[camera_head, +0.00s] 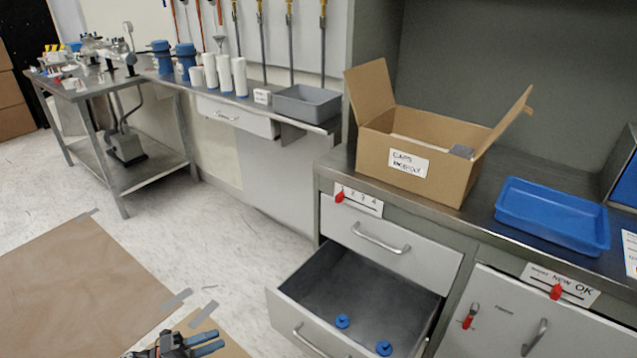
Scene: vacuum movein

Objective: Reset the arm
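My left gripper (208,343) is at the bottom edge, left of the open drawer and over the floor. Its two blue fingers point right, side by side, with nothing visible held; the view does not settle how far apart they are. The rest of this arm is cut off by the bottom edge. My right gripper is out of view.
An open lower drawer (373,288) holds two small blue parts (343,321) and juts out right of my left gripper. An open cardboard box (415,186) and a blue tray (552,214) sit on the counter above.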

